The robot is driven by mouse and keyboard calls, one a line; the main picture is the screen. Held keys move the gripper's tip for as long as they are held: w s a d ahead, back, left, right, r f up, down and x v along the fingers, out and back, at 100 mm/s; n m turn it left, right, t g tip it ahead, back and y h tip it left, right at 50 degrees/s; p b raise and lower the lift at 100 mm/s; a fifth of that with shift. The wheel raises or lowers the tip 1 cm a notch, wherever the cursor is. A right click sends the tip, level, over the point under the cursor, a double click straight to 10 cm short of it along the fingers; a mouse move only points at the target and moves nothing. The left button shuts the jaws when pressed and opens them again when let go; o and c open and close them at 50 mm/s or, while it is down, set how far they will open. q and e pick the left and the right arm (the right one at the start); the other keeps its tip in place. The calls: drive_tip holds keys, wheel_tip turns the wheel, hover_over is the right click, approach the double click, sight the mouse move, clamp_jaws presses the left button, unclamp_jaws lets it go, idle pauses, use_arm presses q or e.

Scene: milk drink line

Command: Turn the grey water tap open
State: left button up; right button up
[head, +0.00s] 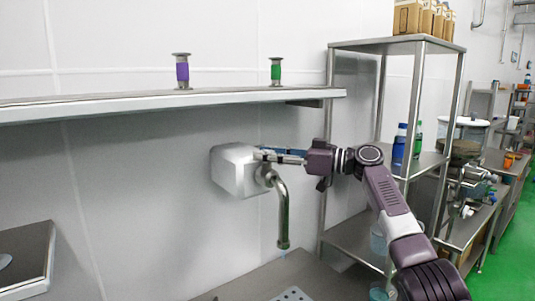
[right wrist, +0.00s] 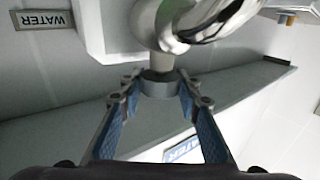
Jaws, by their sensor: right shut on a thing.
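The grey water tap (head: 283,218) comes out of a pale box on the wall, and its metal spout curves down over the steel counter. In the right wrist view the shiny tap body (right wrist: 205,22) is at the top, with a short grey handle (right wrist: 158,84) reaching down from it. My right gripper (head: 265,154) reaches in from the right at the top of the tap. In the right wrist view its blue-padded fingers (right wrist: 157,92) are shut on the handle, one on each side. My left gripper is not in view.
A wall shelf (head: 130,107) with a purple-banded (head: 182,72) and a green-banded (head: 276,72) metal piece runs above the tap. A steel rack (head: 420,110) with bottles stands to the right. A "WATER" label (right wrist: 42,20) shows upside down in the wrist view.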

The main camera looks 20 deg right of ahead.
drive_tip(key=shift+a+f+n+g+y+p, duration=0.1)
drive_tip(key=shift+f+n+g+y+p, duration=0.2)
drive_tip(key=shift+n+g+y, duration=0.35)
drive_tip(key=o, duration=1.2)
drive_tip(key=shift+h, duration=0.25)
drive_tip(key=shift+w+r, duration=0.1)
drive_tip(key=v, duration=1.2)
